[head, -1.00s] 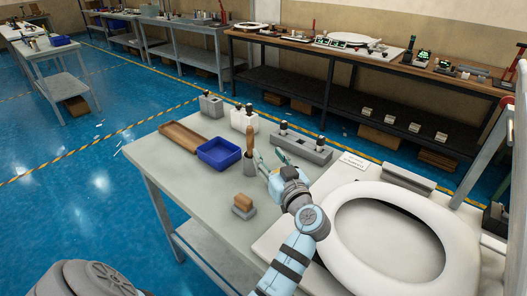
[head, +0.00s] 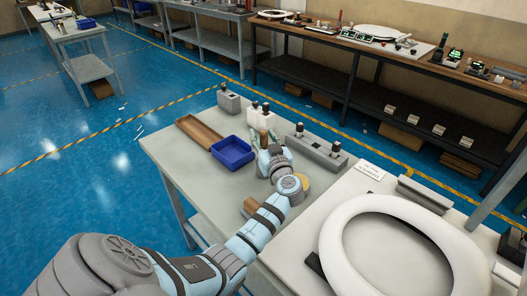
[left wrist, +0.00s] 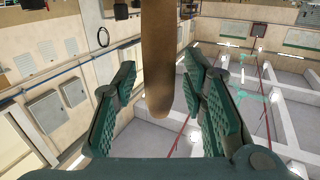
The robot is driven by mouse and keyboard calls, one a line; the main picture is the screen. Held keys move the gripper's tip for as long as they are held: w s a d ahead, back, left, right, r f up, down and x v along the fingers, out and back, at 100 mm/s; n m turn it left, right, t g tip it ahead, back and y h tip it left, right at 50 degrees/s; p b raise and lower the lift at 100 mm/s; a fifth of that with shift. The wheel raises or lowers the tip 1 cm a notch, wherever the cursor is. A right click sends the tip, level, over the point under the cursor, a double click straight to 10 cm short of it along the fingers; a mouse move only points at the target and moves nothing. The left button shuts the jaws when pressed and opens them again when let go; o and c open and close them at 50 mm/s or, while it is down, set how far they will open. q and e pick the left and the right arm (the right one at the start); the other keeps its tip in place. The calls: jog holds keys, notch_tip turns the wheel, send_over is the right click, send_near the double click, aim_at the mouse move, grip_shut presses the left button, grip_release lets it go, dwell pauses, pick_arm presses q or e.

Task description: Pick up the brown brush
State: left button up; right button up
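The brown brush (left wrist: 158,60) shows in the left wrist view as a long, rounded brown handle between the fingers of my left gripper (left wrist: 160,108). The fingers are open, with a visible gap on each side of the handle. In the head view my left gripper (head: 264,143) is on the table behind the arm's wrist, around the brush's place. A bit of the brown handle (head: 266,121) shows there. The brush's lower part and its holder are hidden by my gripper. My right gripper is not in view.
On the table (head: 185,170) are a blue bin (head: 232,153), a wooden tray (head: 199,132), a white bottle holder (head: 257,118) and a grey block with black knobs (head: 318,150). A brown block (head: 250,206) lies beside my forearm. A white toilet seat (head: 350,220) is at right.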

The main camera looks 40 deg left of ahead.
pick_arm(q)
jog(key=shift+d+r, duration=0.2)
jog(key=shift+d, duration=0.05)
grip_shut()
jog(key=shift+a+f, duration=0.1)
